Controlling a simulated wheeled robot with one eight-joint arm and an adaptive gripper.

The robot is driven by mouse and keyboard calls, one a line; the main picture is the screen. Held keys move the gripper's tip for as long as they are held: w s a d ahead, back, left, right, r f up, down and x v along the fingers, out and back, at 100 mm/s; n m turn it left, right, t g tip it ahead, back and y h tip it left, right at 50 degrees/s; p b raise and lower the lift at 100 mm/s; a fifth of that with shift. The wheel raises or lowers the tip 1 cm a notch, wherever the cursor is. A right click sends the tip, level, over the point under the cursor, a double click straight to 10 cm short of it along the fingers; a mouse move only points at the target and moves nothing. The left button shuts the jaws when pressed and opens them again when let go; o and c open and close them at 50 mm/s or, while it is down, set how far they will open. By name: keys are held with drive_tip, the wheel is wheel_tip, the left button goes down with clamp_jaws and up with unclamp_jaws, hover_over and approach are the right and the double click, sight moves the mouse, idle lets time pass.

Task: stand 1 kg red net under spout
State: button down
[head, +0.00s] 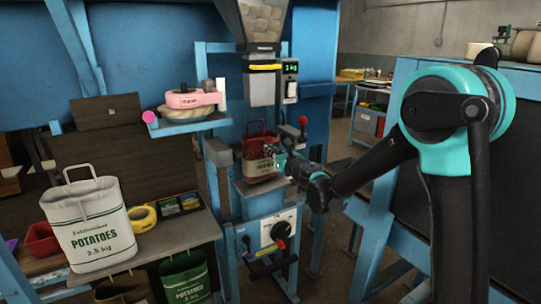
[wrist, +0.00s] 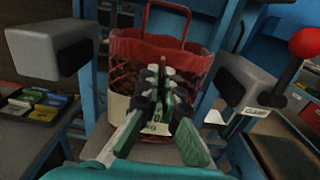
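The red net (head: 259,140) has a pale label band and an upright handle loop. It stands roughly upright on a small grey platform (head: 257,190), below the spout (head: 262,88) with its yellow band. In the wrist view the red net (wrist: 190,55) fills the middle, with the label partly hidden by my fingers. My gripper (head: 273,155) is at the front of the net. In the wrist view my gripper's green and black fingers (wrist: 163,78) lie close together against or just before the net's front. Whether they pinch it is unclear.
Grey clamp pads (wrist: 45,52) flank the net, and a red-knobbed lever (head: 303,122) stands at right. A white 2.5 kg potato sack (head: 92,225) and yellow tape (head: 142,217) are on the left bench. A pink-topped scale or sealer (head: 192,98) sits left of the spout.

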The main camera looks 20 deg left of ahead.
drive_tip(key=shift+f, duration=0.9)
drive_tip(key=c, duration=1.7)
unclamp_jaws()
drive_tip(key=shift+f, duration=0.15)
drive_tip(key=v, duration=1.2)
